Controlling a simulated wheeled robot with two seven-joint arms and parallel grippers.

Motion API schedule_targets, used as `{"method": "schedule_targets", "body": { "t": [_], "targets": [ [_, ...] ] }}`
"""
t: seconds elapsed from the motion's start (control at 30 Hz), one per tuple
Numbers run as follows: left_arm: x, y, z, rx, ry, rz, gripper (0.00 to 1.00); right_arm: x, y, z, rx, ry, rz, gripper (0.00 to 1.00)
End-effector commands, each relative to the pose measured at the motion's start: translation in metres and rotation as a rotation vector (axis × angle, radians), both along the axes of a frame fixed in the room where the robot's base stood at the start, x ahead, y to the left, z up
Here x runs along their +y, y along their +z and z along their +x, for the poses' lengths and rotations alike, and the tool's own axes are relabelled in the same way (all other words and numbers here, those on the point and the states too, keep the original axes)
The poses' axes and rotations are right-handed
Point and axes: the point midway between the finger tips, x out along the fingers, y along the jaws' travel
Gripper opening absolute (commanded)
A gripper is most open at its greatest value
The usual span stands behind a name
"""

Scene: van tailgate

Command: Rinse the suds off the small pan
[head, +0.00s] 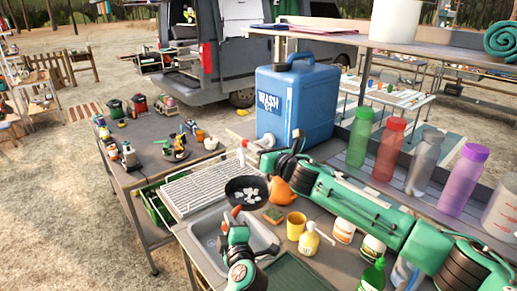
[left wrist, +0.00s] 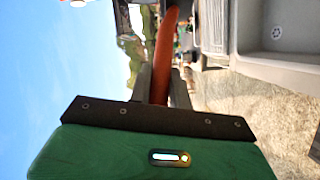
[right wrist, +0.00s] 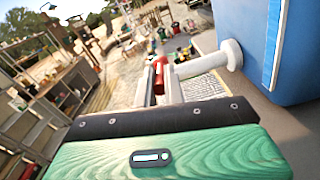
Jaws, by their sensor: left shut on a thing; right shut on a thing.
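The small dark pan (head: 258,184) has white suds patches in it. It is held over the back edge of the grey sink (head: 262,236). My left gripper (head: 236,213) is shut on its handle, which shows orange-red in the left wrist view (left wrist: 166,55); the pan body is out of that view. The blue wash container (head: 290,105) stands behind the sink, with a white tap, clear in the right wrist view (right wrist: 208,66). My right gripper (right wrist: 160,88) is shut on the red tap lever (right wrist: 161,72). I see no water running.
A white drying rack (head: 200,184) lies left of the sink. My right arm crosses above the counter, before a shelf of several coloured bottles.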

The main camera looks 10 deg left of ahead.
Motion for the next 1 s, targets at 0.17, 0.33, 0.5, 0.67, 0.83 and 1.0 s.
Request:
{"method": "schedule_targets", "body": {
  "t": [0.17, 0.33, 0.5, 0.67, 0.83, 1.0],
  "targets": [
    [0.000, 0.001, 0.000, -0.003, 0.000, -0.001, 0.00, 0.002, -0.002, -0.002, 0.003, -0.029, -0.002, 0.00],
    [0.000, 0.001, 0.000, -0.003, 0.000, -0.001, 0.00, 0.007, -0.002, -0.007, 0.003, -0.123, -0.001, 0.00],
    [0.000, 0.001, 0.000, -0.003, 0.000, -0.001, 0.00, 0.011, -0.002, -0.011, 0.002, -0.220, -0.001, 0.00],
    [0.000, 0.001, 0.000, -0.003, 0.000, -0.001, 0.00, 0.013, -0.001, -0.013, 0.002, -0.272, -0.001, 0.00],
    [0.000, 0.001, 0.000, -0.003, 0.000, -0.001, 0.00, 0.013, -0.001, -0.013, 0.001, -0.285, -0.001, 0.00],
    [0.000, 0.001, 0.000, -0.003, 0.000, -0.001, 0.00, 0.013, -0.001, -0.013, 0.001, -0.284, -0.001, 0.00]
  ]
}}
